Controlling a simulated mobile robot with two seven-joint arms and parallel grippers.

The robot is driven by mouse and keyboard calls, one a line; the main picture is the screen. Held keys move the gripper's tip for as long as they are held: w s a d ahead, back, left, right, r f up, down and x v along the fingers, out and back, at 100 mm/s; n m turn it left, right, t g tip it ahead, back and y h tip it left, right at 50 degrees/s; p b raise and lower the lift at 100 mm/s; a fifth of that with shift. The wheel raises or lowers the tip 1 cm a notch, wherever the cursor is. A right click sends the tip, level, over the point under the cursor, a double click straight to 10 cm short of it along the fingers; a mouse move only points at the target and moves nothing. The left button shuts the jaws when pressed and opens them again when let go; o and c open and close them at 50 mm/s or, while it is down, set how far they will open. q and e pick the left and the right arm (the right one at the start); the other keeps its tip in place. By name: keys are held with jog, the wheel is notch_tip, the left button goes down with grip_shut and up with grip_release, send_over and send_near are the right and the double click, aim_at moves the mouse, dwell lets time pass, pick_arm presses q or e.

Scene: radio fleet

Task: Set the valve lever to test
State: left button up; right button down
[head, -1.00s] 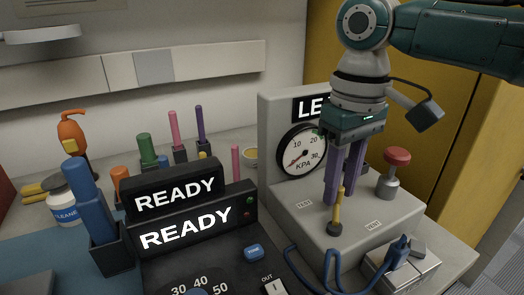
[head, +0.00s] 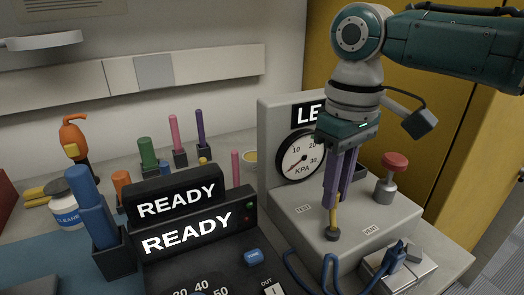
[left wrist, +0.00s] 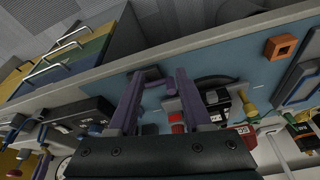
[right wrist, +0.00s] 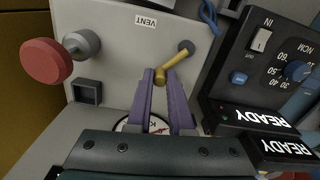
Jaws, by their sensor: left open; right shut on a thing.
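The valve lever (head: 334,218) is a yellow rod on a dark round pivot, on top of the grey gauge box (head: 397,220). The TEST label (head: 303,209) is left of the lever and the VENT label (head: 371,229) is right of it. My right gripper (head: 335,204) is shut on the upper end of the lever, fingers pointing down. In the right wrist view the yellow rod (right wrist: 173,63) runs from its pivot to between the fingertips; the VENT label also shows there (right wrist: 145,21). My left gripper (left wrist: 166,76) is open and empty, seen only in the left wrist view.
A red knob (head: 395,161) stands on the box right of the gripper. A pressure gauge (head: 301,154) is on the upright panel behind. A blue cable (head: 296,270) and plug (head: 396,257) lie in front. Black READY displays (head: 187,237) stand to the left.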

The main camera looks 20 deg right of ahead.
aim_at(317, 215)
jog(key=shift+w+a+r+n+p, duration=0.2)
jog(key=shift+a+n+p, duration=0.2)
jog(key=shift+n+p, duration=0.65)
jog(key=shift+w+a+f+n+p, duration=0.1)
jog(key=shift+a+n+p, duration=0.25)
jog(key=shift+n, duration=0.5)
jog(key=shift+w+a+f+n+p, duration=0.1)
jog(key=shift+a+n+p, duration=0.25)
jog(key=shift+n, duration=0.45)
jog(key=c, duration=0.8)
grip_release()
notch_tip(317, 215, up, 10)
jog(key=shift+p, duration=0.85)
jog(key=shift+s+f, duration=0.1)
